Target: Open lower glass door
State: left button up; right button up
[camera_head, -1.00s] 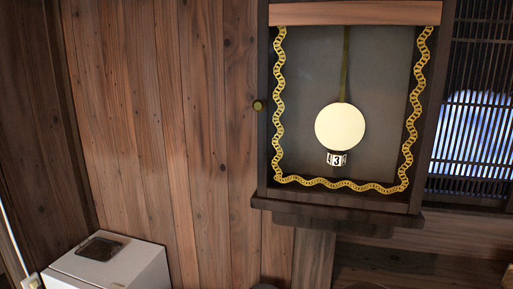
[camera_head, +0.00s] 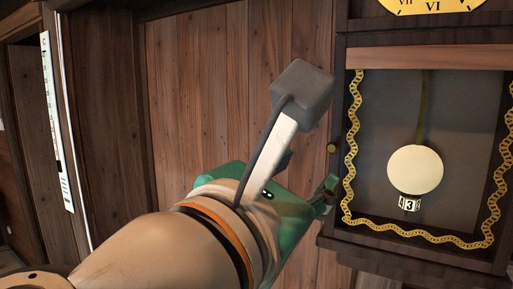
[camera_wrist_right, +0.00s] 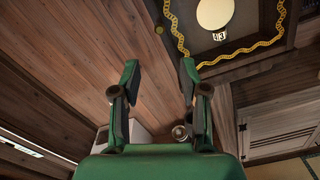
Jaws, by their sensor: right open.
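The lower glass door (camera_head: 385,125) of the wall clock is closed. It has a dark frame and a wavy gold border, with a pale round pendulum (camera_head: 415,169) behind it. A small brass knob (camera_head: 332,148) sits on its left edge. My right gripper (camera_head: 328,192) is green and is just below and left of the knob in the head view. In the right wrist view the gripper (camera_wrist_right: 160,75) is open and empty, with the knob (camera_wrist_right: 159,30) beyond its fingertips, apart from them. My left gripper is not in view.
The clock's yellow dial (camera_head: 432,4) is above the door. A wood plank wall (camera_head: 200,90) fills the space left of the clock. In the right wrist view a white box (camera_wrist_right: 139,132) shows below, partly hidden by the gripper.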

aim_at(331, 149)
jog(key=p+x, duration=0.2)
jog(key=x, duration=1.2)
jog(key=shift+w+d, duration=0.1)
jog(key=shift+w, duration=0.15)
jog(key=shift+c, duration=0.3)
grip_shut()
